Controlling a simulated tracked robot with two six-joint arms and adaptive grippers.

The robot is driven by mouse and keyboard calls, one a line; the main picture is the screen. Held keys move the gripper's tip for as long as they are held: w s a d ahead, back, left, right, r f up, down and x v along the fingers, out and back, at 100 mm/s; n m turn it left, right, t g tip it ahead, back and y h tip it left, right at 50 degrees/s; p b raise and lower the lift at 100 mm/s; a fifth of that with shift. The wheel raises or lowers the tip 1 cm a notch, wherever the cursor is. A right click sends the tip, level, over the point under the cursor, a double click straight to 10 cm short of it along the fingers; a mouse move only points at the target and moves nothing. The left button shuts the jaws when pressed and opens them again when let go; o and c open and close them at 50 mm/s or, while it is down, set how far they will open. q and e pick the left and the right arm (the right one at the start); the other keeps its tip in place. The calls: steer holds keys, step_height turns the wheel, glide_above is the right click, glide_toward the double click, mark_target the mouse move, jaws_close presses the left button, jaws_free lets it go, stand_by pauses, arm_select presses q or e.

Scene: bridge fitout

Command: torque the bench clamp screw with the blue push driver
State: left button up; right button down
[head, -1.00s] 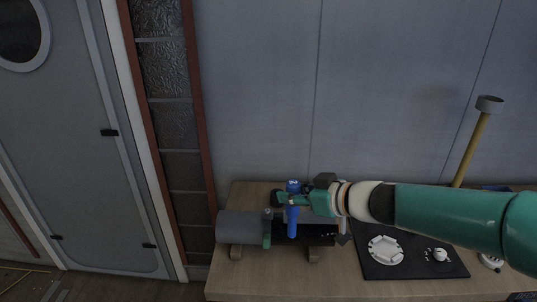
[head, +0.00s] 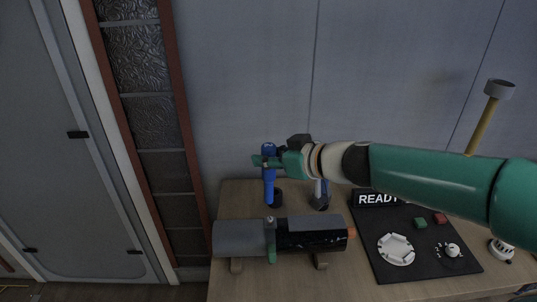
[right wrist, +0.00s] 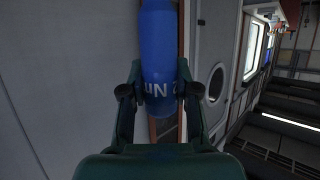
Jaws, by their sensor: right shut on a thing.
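The blue push driver (head: 268,185) is upright in my right gripper (head: 268,162), which is shut on its upper part. The driver (right wrist: 159,55) also fills the gap between the fingers (right wrist: 158,95) in the right wrist view, with white lettering on it. Whether the driver tip is over the screw in depth, I cannot tell. My left gripper is not in view.
A black mat (head: 405,273) carries a white dial, buttons and a knob. A READY sign (head: 377,199) stands behind it. The wooden bench (head: 222,287) is bare at front left.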

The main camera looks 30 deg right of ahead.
mark_target(272, 184)
steer(key=shift+d+r+p, duration=0.1)
steer(key=shift+d+p, duration=0.05)
steer(key=shift+p, duration=0.25)
steer(key=shift+s+f+b, duration=0.15)
steer(key=shift+f+b, duration=0.65)
steer(key=shift+f, duration=0.1)
steer(key=shift+f+b, duration=1.8)
steer(key=shift+f, duration=0.7)
steer(key=shift+r+p, duration=0.1)
steer(key=shift+p, duration=0.2)
steer(key=shift+f, duration=0.5)
steer(key=shift+p, duration=0.5)
stand_by(0.3)
steer(key=shift+r+p, duration=0.2)
steer(key=shift+p, duration=0.3)
stand_by(1.1)
